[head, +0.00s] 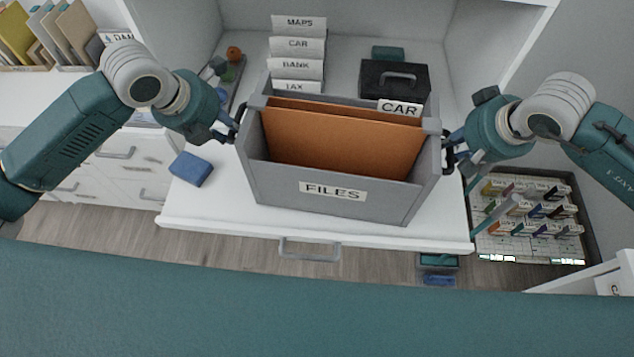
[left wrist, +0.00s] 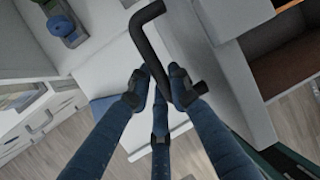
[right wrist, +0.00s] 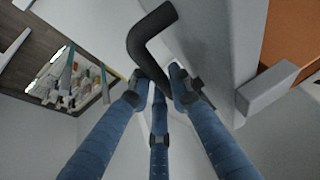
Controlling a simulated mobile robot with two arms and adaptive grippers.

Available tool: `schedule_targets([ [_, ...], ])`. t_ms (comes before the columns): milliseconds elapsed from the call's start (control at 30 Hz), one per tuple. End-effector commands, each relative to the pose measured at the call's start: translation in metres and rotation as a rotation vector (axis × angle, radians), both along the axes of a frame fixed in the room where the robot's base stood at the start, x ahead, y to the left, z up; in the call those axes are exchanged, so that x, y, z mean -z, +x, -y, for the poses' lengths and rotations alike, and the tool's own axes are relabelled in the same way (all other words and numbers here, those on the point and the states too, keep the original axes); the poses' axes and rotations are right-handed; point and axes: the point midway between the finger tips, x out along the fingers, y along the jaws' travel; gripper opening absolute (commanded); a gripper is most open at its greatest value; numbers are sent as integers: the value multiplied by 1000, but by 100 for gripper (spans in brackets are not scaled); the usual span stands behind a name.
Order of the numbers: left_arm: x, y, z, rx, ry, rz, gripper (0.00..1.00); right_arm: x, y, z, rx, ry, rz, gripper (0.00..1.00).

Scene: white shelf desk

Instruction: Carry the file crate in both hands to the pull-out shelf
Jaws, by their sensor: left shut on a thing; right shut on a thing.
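The grey file crate (head: 280,187), labelled FILES, holds brown folders (head: 340,140) and one with a CAR tab. It is over the white pull-out shelf (head: 225,215); I cannot tell whether it touches the shelf. My left gripper (head: 236,128) is shut on the crate's left handle, a dark bar that shows in the left wrist view (left wrist: 150,40). My right gripper (head: 449,150) is shut on the right handle, which shows in the right wrist view (right wrist: 148,38). The crate looks roughly level. Its underside is hidden.
A blue box (head: 191,169) lies on the shelf left of the crate. Behind stand tabbed files (head: 298,48) and a black case (head: 394,82). A tray of small items (head: 530,215) is at lower right. The shelf front has a handle (head: 310,250).

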Motion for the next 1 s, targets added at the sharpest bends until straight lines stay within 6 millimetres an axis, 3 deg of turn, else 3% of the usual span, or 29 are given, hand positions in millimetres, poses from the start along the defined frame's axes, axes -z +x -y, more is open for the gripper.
schedule_targets([
  [133,11,2,-2,-3,3,6,0,11,2,2,2,-5,5,0],
  [167,12,1,-2,-2,5,1,20,12,0,2,2,-6,0,20],
  [267,9,0,-2,-2,5,0,37,9,0,2,2,-5,0,37],
  [667,0,-3,-3,0,2,3,37,9,0,0,0,-1,0,37],
  [1000,-62,-27,-18,-2,6,6,37,9,0,0,0,0,0,37],
])
